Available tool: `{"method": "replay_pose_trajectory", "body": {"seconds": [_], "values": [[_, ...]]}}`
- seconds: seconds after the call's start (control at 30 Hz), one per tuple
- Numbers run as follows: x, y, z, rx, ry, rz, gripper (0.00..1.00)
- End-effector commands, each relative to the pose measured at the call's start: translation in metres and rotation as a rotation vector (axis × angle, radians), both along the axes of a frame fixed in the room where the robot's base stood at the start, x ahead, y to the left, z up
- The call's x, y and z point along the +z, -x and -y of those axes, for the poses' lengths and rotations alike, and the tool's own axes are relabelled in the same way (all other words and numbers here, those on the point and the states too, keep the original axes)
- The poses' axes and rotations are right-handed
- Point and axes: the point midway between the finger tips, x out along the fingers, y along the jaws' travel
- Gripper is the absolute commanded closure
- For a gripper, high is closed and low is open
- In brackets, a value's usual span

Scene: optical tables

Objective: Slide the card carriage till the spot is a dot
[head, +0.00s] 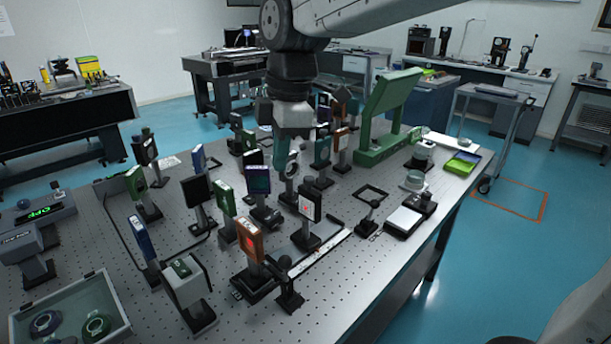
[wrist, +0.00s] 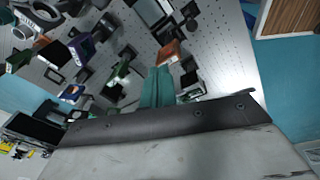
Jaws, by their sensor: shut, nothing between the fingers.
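A white card (head: 308,206) in a dark frame stands upright on a post and black base (head: 306,241). It has a small red mark, too small to tell a dot from a streak. A pale scale strip (head: 322,249) runs beside the base along the table. My gripper (head: 283,158) hangs above the crowded part of the table, behind and left of the card in the head view. Its teal fingers (wrist: 157,88) are together and empty in the wrist view. I cannot tell the card apart in the wrist view.
An orange-framed plate (head: 249,240) with a red glow stands in front of the card. Several posts with framed optics crowd the perforated table (head: 350,280). A tall green bracket (head: 388,115) stands behind right. The table's front right has bare room.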

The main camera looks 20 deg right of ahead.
Motion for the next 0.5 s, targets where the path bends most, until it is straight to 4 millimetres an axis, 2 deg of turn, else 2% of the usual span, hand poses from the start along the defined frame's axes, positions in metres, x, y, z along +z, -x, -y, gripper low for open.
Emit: {"method": "replay_pose_trajectory", "body": {"seconds": [0.07, 0.2, 0.33, 0.5], "values": [[0.003, 0.009, -0.01, 0.223, 0.102, 0.05, 1.0], [0.008, 0.009, -0.004, 0.55, 0.279, 0.111, 1.0], [0.011, 0.001, 0.013, 0.735, 0.395, 0.122, 1.0], [0.012, -0.002, 0.02, 0.87, 0.449, 0.118, 1.0]]}}
